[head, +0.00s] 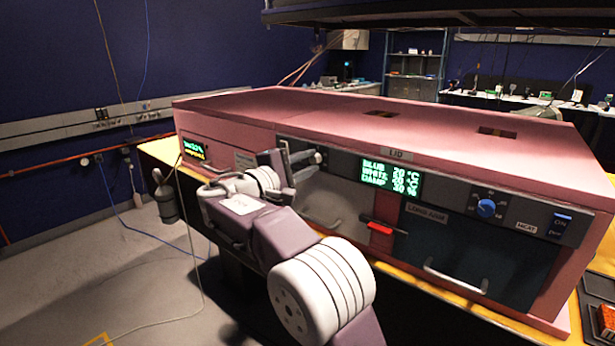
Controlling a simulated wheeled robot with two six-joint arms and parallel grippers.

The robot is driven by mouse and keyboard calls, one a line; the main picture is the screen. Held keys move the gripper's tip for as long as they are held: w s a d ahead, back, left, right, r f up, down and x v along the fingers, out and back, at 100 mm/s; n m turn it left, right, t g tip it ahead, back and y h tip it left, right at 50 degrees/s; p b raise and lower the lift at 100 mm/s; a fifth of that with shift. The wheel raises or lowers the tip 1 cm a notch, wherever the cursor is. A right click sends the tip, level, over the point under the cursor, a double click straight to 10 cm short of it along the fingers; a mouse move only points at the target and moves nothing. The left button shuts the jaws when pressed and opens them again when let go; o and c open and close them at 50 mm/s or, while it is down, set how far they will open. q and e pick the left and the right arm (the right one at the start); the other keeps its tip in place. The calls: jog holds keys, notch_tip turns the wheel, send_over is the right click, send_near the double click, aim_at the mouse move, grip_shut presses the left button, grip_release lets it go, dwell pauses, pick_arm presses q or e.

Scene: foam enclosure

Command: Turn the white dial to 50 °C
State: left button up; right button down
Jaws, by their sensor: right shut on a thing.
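My right gripper (292,164) is at the upper left part of the front panel of the pink enclosure (365,115), left of the display. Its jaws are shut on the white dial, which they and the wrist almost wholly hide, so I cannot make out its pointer. The green display (390,178) has three lines, for blue, white and damp; its digits are too blurred to read surely. A blue dial (487,208) with a printed scale sits at the right of the panel. My left gripper is not in view.
Below the panel are a pale door, a red latch (380,228) and a dark door with a metal handle (455,277). A blue switch (561,222) is at the far right. A small display (194,149) is at the far left. The enclosure stands on a yellow-edged bench.

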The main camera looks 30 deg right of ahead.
jog(key=m+b, duration=0.3)
jog(key=shift+f+m, duration=0.3)
jog(key=shift+f, duration=0.05)
jog(key=m+b, duration=0.3)
jog(key=shift+m, duration=0.3)
jog(key=m+b, duration=0.2)
jog(key=m, duration=0.1)
jog(key=shift+r+m, duration=0.1)
jog(key=shift+m, duration=0.2)
jog(key=shift+m+b, duration=0.6)
jog(key=shift+m, duration=0.9)
jog(key=shift+r, duration=0.1)
jog(key=c, duration=1.2)
grip_release()
jog(key=shift+o, duration=0.2)
